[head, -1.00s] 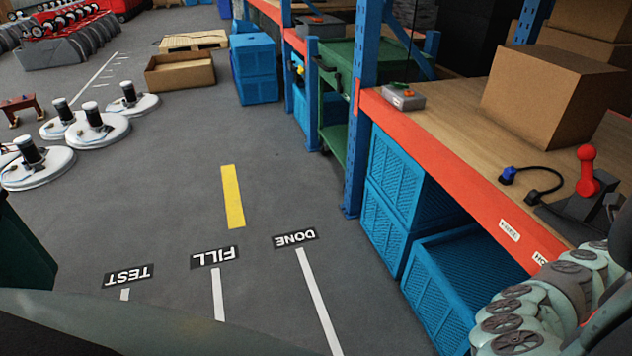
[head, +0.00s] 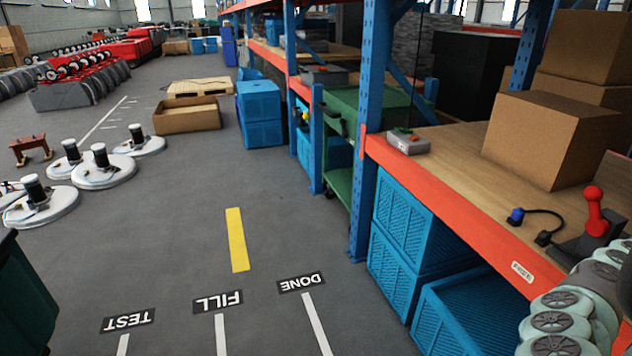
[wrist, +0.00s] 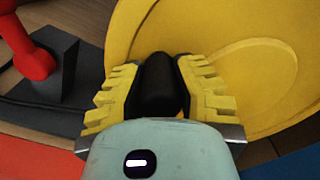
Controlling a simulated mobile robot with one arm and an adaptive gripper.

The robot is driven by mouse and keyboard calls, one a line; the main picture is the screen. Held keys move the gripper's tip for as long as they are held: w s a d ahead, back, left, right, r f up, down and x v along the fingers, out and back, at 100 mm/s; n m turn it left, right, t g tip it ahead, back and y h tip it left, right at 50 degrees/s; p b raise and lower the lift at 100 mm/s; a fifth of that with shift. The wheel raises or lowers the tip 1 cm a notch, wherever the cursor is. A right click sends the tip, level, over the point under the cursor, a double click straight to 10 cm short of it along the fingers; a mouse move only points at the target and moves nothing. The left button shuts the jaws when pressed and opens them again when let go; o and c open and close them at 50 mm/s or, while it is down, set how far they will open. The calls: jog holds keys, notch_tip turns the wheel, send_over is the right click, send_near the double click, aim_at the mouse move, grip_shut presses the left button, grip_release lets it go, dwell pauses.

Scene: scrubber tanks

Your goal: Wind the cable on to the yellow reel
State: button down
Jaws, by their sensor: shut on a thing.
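The yellow reel (wrist: 225,55) fills the upper right of the wrist view as a large disc with a raised ring on its face. My gripper (wrist: 158,88) is in front of it, with yellow toothed fingers shut on a black handle (wrist: 160,85) that stands out from the reel's face. A short black cable (head: 545,212) with a blue plug (head: 516,215) lies on the bench top in the head view. The reel and my gripper are out of the head view. How much cable is on the reel cannot be told.
A red lever (head: 594,212) on a dark base stands on the wooden bench; it also shows in the wrist view (wrist: 32,60). A cardboard box (head: 550,140) and a grey control box (head: 408,142) sit farther back. Blue crates (head: 410,225) fill the space below.

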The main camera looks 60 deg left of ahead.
jog(key=shift+r, duration=0.1)
jog(key=c, duration=0.6)
grip_release()
jog(key=shift+v, duration=1.05)
jog(key=v, duration=1)
jog(key=shift+o, duration=0.2)
jog(key=shift+w, duration=0.1)
